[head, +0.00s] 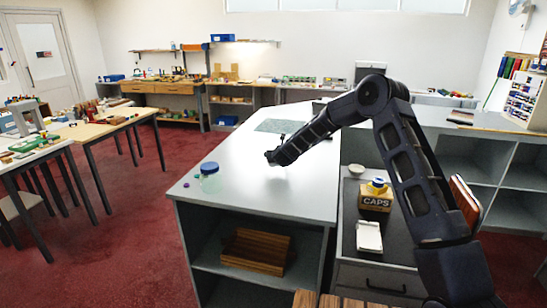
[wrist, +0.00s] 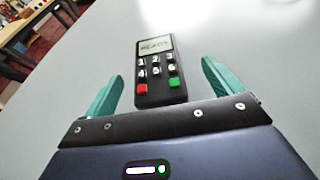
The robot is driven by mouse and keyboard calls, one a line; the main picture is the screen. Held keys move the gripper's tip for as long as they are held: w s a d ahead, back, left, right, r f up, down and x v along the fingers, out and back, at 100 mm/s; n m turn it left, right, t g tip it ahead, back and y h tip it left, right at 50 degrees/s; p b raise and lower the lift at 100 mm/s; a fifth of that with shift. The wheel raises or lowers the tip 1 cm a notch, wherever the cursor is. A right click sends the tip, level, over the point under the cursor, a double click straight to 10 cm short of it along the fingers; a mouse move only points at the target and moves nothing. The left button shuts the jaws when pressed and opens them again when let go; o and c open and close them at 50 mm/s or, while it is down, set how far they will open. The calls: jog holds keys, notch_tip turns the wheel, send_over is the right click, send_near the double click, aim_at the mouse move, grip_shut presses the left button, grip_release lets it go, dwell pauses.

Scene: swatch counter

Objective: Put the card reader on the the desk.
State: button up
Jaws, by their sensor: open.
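The card reader (wrist: 157,72) is a dark handset with a pale screen, white number keys, and a red and a green key. In the wrist view it is over the smooth grey counter top and appears to rest on it. My gripper (wrist: 161,72) is open, with one teal finger on each side of the card reader and visible gaps between. In the head view my gripper (head: 273,157) is low over the grey counter (head: 250,180); the card reader cannot be made out clearly there. Several desks and tables show; which is the desk is unclear.
A lidded jar (head: 209,180) stands at the counter's front left, with small caps beside it. A CAPS box (head: 375,197) and a white tray (head: 369,237) sit on the lower dark surface at right. Cluttered wooden tables (head: 95,130) stand left across red floor.

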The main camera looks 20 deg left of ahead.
jog(key=shift+w+a+f, duration=0.45)
jog(key=shift+w+f, duration=0.05)
jog(key=shift+w, duration=0.15)
jog(key=shift+w+a+f, duration=0.4)
jog(key=shift+w+f, duration=0.05)
jog(key=shift+w, duration=0.15)
jog(key=shift+w+a+f, duration=0.25)
jog(key=shift+w, duration=0.35)
jog(key=c, duration=1.4)
jog(key=shift+o, duration=0.2)
jog(key=shift+r, duration=0.1)
jog(key=shift+r, duration=0.1)
